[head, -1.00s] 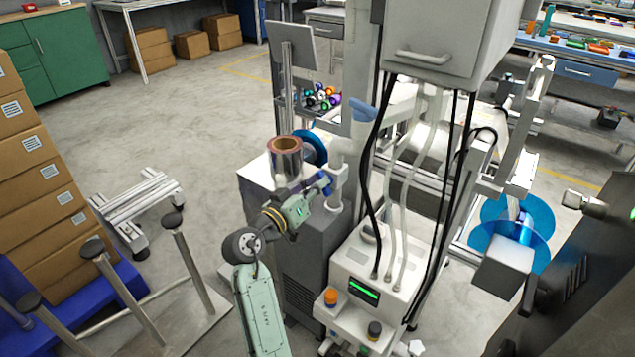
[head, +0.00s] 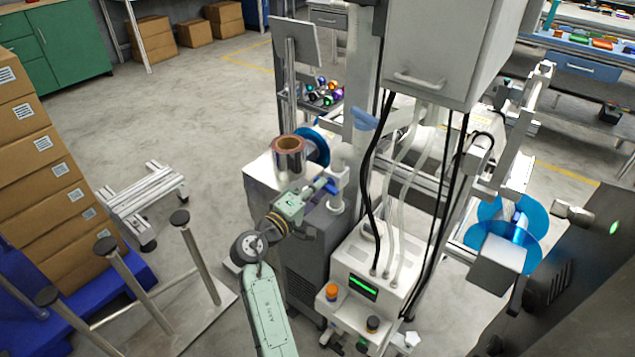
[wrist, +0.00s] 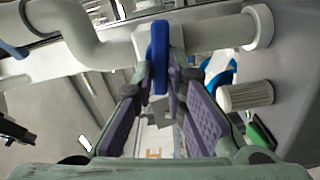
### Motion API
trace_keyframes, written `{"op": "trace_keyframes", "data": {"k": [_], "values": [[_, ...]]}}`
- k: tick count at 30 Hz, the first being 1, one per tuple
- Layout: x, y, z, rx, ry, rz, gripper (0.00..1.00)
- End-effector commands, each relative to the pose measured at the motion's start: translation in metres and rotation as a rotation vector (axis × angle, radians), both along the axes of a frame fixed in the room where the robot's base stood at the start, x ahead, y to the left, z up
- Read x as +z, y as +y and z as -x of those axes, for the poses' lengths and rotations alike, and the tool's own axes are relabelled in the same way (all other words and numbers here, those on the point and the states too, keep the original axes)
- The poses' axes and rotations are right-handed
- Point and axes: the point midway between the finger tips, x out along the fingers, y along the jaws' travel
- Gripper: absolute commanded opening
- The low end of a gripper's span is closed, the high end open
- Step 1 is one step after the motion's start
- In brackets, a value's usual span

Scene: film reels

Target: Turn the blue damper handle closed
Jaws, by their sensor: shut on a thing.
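The blue damper handle (wrist: 159,58) stands upright in the wrist view, crosswise to the pale pipe (wrist: 215,32) behind it. My gripper (wrist: 160,84) has its purple-padded fingers closed on either side of the handle, with the handle's lower part between the fingertips. In the head view my gripper (head: 318,188) reaches the handle (head: 331,186) at the white pipe (head: 338,200), above the dark grey cabinet. The fingertips and handle are small there and partly hidden by the gripper body.
Another blue handle (head: 364,118) sits higher on the machine. A foil roll (head: 289,158) stands on the cabinet just behind my gripper. A white control box (head: 365,280) with cables is to the right. Open floor lies to the left, with metal posts (head: 200,260) near my arm.

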Motion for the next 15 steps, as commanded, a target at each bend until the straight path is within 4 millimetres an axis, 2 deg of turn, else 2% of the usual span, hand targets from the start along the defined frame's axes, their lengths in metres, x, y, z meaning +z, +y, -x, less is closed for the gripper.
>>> {"op": "trace_keyframes", "data": {"k": [15], "values": [[-0.002, 0.0002, 0.0001, -0.001, 0.126, 0.171, 0.0]]}}
